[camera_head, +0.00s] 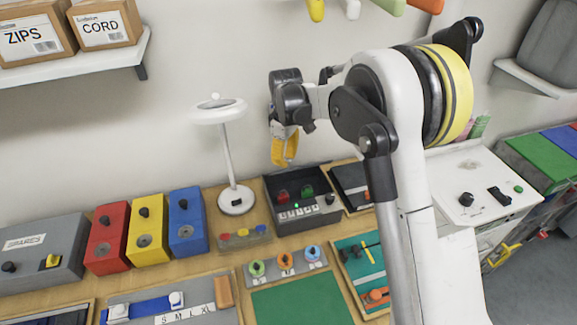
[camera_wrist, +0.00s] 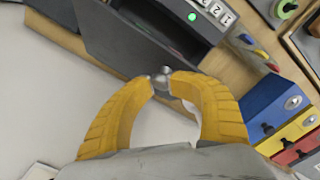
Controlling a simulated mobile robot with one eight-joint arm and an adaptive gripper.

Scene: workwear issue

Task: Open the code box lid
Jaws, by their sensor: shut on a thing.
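The code box (camera_head: 310,222) is a dark box on the wooden bench, with a row of white number tiles and a lit green light on its front. Its lid (camera_wrist: 125,38) is a dark panel, raised, and red and green things show inside the box in the head view. My gripper (camera_head: 284,160) has yellow fingers and is above the back of the box. In the wrist view my gripper (camera_wrist: 161,84) is shut on the small silver lid knob (camera_wrist: 162,71) at the lid's edge. The fingertips partly hide the knob.
A white lamp (camera_head: 236,200) stands left of the box, beside blue (camera_head: 187,222), yellow (camera_head: 148,230) and red (camera_head: 107,238) boxes. A dark tray-like case (camera_head: 351,183) is close on the right. The wall is close behind.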

